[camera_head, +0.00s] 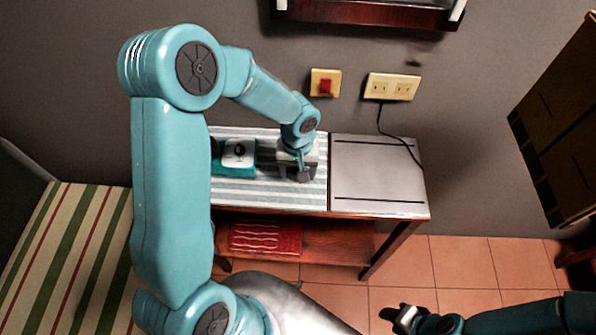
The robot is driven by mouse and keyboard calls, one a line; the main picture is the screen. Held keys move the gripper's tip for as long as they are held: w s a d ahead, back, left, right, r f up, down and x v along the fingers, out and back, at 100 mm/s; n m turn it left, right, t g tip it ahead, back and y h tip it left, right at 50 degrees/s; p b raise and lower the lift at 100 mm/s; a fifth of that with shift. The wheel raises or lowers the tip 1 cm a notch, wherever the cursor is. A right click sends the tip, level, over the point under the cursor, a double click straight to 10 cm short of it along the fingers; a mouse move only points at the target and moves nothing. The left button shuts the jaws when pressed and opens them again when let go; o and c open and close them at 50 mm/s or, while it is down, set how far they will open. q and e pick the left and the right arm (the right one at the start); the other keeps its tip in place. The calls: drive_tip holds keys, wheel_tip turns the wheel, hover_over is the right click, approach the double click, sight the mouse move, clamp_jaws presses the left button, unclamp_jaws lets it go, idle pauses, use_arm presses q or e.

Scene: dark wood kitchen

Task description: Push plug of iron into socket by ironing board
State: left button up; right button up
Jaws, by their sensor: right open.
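The ironing board (252,195), with a blue-grey and white striped cover, has a grey metal plate (378,170) at its right end. A teal and white iron (238,152) sits on the cover, partly hidden by my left arm. A cream double socket (392,87) is on the wall above the plate. A black cord (396,137) runs from the socket's lower left edge down over the plate; no separate plug can be made out. My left gripper (298,172) is low over the cover, right of the iron; its fingers are unclear. My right gripper (394,314) is open and empty, low at the front.
A cream plate with a red switch (326,84) is left of the socket. A dark wood shelf (370,12) is above. A red cloth (265,237) lies on the lower shelf. A dark cabinet (560,125) is at right. The tiled floor (450,262) is clear.

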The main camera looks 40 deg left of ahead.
sight(298, 170)
use_arm(q)
drive_tip(key=c, duration=1)
drive_tip(key=shift+w+r, duration=0.1)
wheel_tip(298, 170, up, 20)
